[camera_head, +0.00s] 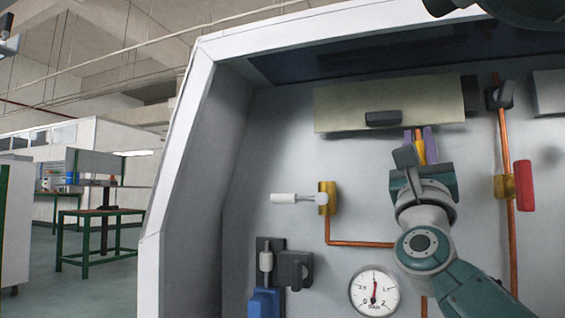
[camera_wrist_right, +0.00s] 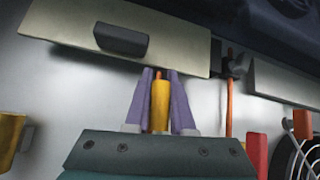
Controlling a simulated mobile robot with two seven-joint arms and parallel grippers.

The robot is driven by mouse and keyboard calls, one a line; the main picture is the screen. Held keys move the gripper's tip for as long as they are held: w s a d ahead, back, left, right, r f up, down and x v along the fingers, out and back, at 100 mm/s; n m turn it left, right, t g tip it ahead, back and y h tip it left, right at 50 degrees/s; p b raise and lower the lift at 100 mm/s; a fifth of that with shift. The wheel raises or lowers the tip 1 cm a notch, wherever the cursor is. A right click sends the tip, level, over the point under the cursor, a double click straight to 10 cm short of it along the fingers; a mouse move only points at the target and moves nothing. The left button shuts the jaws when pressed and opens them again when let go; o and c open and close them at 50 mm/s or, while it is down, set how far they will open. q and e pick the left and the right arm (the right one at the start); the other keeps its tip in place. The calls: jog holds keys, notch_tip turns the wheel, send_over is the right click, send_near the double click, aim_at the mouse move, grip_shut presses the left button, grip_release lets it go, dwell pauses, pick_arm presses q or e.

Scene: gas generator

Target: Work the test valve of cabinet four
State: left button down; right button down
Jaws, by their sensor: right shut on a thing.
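My right gripper (camera_head: 421,134) is in front of the cabinet's grey back panel (camera_head: 350,160), below the pale box. Its purple fingers are shut on a yellow upright part (camera_wrist_right: 160,106), one finger on each side. An orange-copper tip shows above that part. Its lower end is hidden by the gripper's palm, so I cannot tell if it is a valve's handle or body. To the left, a yellow valve (camera_head: 327,197) has a white handle (camera_head: 296,198) pointing left. To the right, another yellow valve (camera_head: 503,187) has an upright red handle (camera_head: 524,185). My left gripper is not in view.
A pale box (camera_head: 350,103) with a dark latch sits just above the fingers. A round gauge (camera_head: 374,292) is below, its red needle upright. Copper pipes run along the panel. A black block (camera_head: 294,270) and a blue part (camera_head: 263,302) are low left. The cabinet's side wall (camera_head: 225,150) bounds the left.

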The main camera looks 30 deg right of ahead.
aim_at(425, 157)
jog(key=shift+s+d+m+g+h+b, duration=0.15)
jog(key=shift+s+m+g+h+b, duration=0.1)
jog(key=shift+m+g, duration=0.35)
jog(key=shift+s+d+m+g+h+b, duration=0.15)
jog(key=shift+m+g+h, duration=0.1)
jog(key=shift+m+g, duration=0.35)
jog(key=c, duration=0.8)
grip_release()
jog(key=shift+o, duration=0.2)
jog(key=shift+a+f, duration=0.1)
jog(key=v, duration=0.9)
jog(key=shift+s+a+f, duration=0.1)
jog(key=shift+a+f, duration=0.1)
jog(key=shift+f, duration=0.05)
